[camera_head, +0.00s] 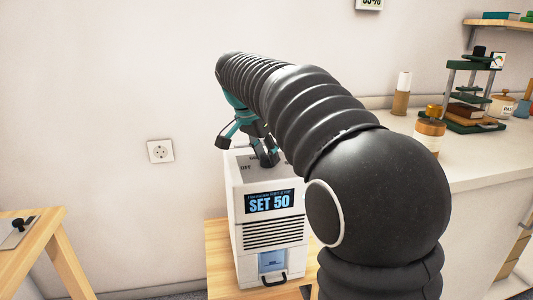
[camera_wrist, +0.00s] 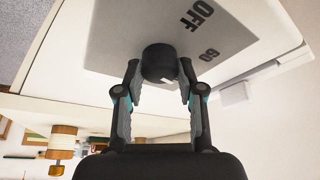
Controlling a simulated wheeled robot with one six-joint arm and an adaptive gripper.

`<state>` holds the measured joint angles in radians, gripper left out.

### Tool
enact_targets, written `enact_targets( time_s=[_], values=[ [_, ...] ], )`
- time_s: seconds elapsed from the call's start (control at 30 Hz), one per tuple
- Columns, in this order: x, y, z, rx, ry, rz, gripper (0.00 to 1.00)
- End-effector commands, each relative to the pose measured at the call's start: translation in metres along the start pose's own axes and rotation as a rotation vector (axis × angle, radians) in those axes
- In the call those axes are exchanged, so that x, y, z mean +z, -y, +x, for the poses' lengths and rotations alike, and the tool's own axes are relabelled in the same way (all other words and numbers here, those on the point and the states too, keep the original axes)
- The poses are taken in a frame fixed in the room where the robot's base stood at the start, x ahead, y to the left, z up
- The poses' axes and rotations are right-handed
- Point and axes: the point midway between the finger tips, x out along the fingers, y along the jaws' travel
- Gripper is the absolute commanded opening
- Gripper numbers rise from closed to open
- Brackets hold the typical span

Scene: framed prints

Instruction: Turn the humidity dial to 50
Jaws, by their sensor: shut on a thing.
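The humidifier (camera_head: 268,222) is a white box on a low wooden stand, and its front display (camera_head: 270,202) reads "SET 50". In the wrist view, the humidity dial (camera_wrist: 158,58) is a black round knob on a grey panel (camera_wrist: 120,40) marked "OFF" and "60". A small white mark shows on the knob's lower right side. My gripper (camera_wrist: 160,78) is shut on the knob, one finger on each side. In the head view, my gripper (camera_head: 265,150) reaches down onto the top of the box, and my arm hides part of the top.
A wooden table (camera_head: 45,240) stands at the left. A wall socket (camera_head: 160,151) is behind.

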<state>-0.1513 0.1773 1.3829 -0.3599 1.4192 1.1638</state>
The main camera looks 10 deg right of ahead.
Motion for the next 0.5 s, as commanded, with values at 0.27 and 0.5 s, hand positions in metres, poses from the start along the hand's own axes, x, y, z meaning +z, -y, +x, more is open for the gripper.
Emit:
enact_targets(
  time_s=[0.27, 0.5],
  values=[
    [-0.0001, 0.0018, 0.0008, 0.074, 0.000, 0.177, 0.03],
    [0.0000, 0.0017, 0.0006, 0.111, 0.001, 0.265, 0.03]
  ],
)
